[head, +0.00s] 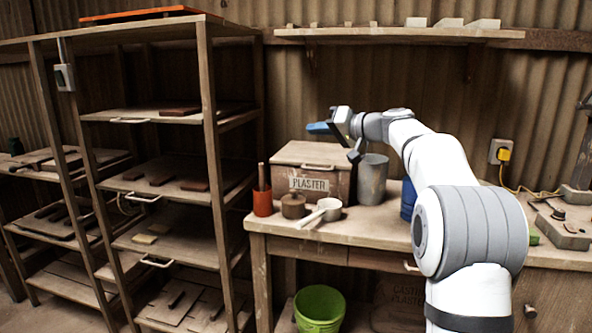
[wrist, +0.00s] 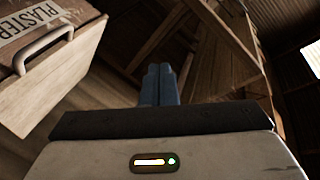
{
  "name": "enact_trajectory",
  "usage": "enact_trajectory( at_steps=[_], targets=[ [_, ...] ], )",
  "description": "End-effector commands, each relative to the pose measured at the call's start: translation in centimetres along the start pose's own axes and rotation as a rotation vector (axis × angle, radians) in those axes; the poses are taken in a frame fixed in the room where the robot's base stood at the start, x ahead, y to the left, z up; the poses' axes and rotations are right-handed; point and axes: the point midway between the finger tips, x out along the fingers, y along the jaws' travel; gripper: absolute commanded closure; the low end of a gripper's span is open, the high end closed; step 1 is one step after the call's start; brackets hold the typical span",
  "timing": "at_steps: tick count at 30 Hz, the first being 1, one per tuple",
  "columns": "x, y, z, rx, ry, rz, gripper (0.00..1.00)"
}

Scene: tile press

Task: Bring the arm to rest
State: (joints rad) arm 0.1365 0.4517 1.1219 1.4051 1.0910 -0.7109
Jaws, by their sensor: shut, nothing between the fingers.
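My arm reaches up from the lower right of the head view and bends left over the workbench. My gripper (head: 318,128) points left, held in the air above the lid of the plaster box. In the wrist view my gripper (wrist: 159,70) shows two blue fingers pressed together, with nothing between them. It touches nothing that I can see.
The wooden plaster box (head: 290,166) stands on the workbench (head: 370,229), beside a grey metal canister (head: 373,180). A shelf rack (head: 207,130) rises at left; a wall shelf (head: 400,33) hangs above.

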Motion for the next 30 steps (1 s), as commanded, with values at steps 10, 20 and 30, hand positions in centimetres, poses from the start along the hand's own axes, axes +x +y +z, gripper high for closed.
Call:
enact_trajectory(
  at_steps=[10, 20, 30],
  targets=[
    [-9.6, -7.2, 12.5, 0.117, -0.363, 0.466, 1.0],
    [-23.9, -11.2, 26.3, 0.085, -0.622, 0.89, 1.0],
    [-31.2, -11.6, 32.8, 0.011, -0.722, 1.076, 1.0]
  ],
)
